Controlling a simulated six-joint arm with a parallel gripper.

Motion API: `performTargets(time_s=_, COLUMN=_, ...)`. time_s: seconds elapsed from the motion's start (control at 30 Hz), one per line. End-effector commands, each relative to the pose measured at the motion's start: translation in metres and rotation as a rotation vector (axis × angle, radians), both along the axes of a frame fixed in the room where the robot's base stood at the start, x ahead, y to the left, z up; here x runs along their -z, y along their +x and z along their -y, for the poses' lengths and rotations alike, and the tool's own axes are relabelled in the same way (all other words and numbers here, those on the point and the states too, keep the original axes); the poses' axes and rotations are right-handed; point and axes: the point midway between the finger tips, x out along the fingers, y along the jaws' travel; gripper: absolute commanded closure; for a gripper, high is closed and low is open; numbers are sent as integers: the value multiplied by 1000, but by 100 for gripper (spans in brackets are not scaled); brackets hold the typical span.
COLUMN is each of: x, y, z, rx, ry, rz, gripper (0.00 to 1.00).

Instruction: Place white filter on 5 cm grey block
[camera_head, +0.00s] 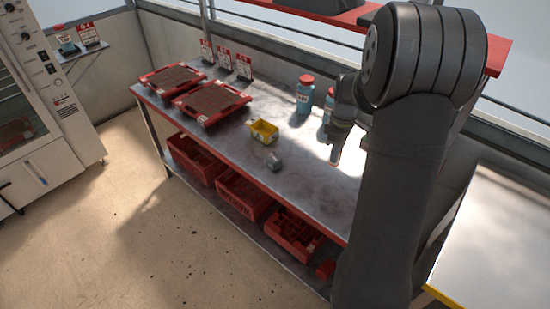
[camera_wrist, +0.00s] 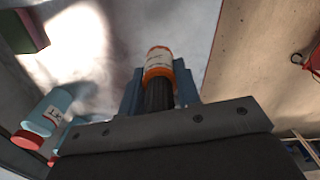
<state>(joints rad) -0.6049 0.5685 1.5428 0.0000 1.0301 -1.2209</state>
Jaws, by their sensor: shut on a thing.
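My gripper (camera_head: 335,155) is over the right part of the metal table in the head view. In the wrist view my gripper (camera_wrist: 160,90) is shut on a dark ribbed cylinder (camera_wrist: 159,97) with an orange and white labelled end (camera_wrist: 159,62). In the head view only a small pinkish tip of it shows. A small grey block-like thing (camera_head: 275,162) sits on the table near its front edge, left of my gripper and apart from it. I cannot tell its size. I cannot make out a white filter in either view.
A yellow bin (camera_head: 264,131) stands just behind the grey thing. Blue bottles with red caps (camera_head: 304,97) stand near my arm. Red trays (camera_head: 211,102) lie at the table's left. Red crates (camera_head: 242,194) are on the lower shelf. The table between the bin and my gripper is clear.

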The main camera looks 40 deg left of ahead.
Motion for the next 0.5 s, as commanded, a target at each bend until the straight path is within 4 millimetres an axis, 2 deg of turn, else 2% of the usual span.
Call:
performTargets(time_s=0.03, x=-3, y=3, z=-24, rx=-8, ry=1, rz=2, gripper=92)
performTargets(time_s=0.2, x=-11, y=6, z=-79, rx=-9, ry=0, rz=0, gripper=92)
performTargets(time_s=0.37, x=-16, y=5, z=-105, rx=-8, ry=0, rz=0, gripper=92)
performTargets(time_s=0.5, x=-10, y=1, z=-123, rx=-10, ry=-1, rz=-1, gripper=92)
